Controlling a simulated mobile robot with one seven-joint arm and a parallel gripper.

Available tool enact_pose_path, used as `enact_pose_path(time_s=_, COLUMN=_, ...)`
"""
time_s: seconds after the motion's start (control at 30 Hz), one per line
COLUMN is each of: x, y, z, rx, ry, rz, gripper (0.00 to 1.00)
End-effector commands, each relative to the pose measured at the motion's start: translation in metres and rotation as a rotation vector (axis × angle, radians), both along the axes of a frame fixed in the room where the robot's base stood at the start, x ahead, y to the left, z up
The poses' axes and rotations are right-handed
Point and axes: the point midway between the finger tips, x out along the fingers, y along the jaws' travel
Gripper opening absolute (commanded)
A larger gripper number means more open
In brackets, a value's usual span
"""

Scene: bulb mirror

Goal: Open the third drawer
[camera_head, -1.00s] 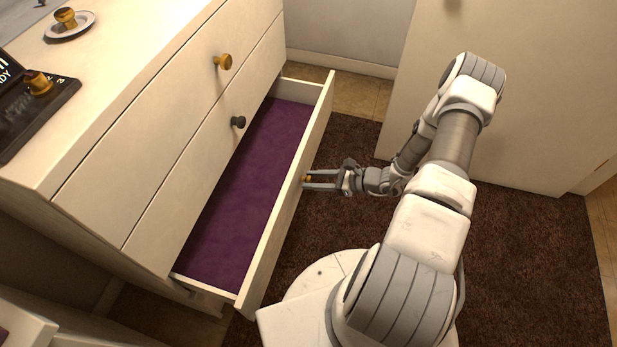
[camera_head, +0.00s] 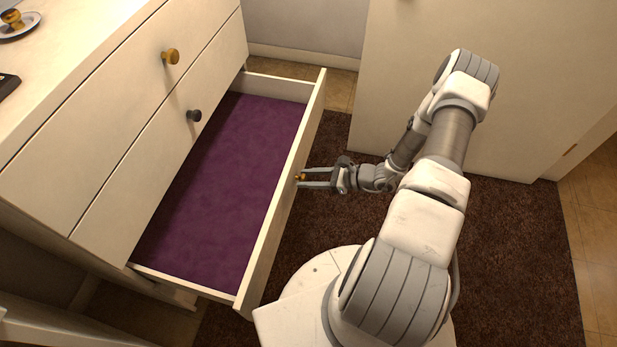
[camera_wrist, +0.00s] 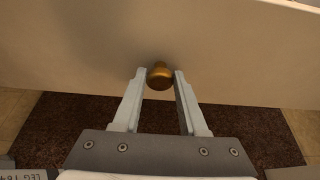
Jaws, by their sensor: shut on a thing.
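The third drawer (camera_head: 262,268), below two closed ones, is pulled well out of the cream dresser. Its purple-lined inside (camera_head: 215,190) looks empty. Its front carries a round brass knob (camera_wrist: 160,76). My gripper (camera_head: 302,179) reaches the drawer front from the right, and its fingers are shut on the knob. In the wrist view the two fingertips (camera_wrist: 159,75) sit on either side of the knob, against the drawer front (camera_wrist: 70,45).
The closed drawers above have a brass knob (camera_head: 170,57) and a dark knob (camera_head: 194,116). A dark brown rug (camera_head: 500,260) covers the floor. A pale panel (camera_head: 490,100) stands behind my arm.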

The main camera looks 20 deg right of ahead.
Motion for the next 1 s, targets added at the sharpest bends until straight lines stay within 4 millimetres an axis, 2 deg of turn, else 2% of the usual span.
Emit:
enact_pose_path(time_s=0.63, x=-0.0004, y=-0.0003, z=-0.0007, rx=-0.001, ry=0.002, rz=0.000, gripper=0.00)
enact_pose_path(time_s=0.67, x=-0.0004, y=-0.0003, z=-0.0007, rx=-0.001, ry=0.002, rz=0.000, gripper=0.44)
enact_pose_path(time_s=0.7, x=-0.0003, y=-0.0002, z=-0.0006, rx=-0.001, ry=0.002, rz=0.000, gripper=0.51)
enact_pose_path(time_s=0.8, x=-0.0003, y=-0.0002, z=-0.0005, rx=0.000, ry=0.001, rz=0.000, gripper=0.69)
enact_pose_path(time_s=1.0, x=0.0000, y=-0.0001, z=-0.0002, rx=0.001, ry=0.001, rz=0.000, gripper=0.70)
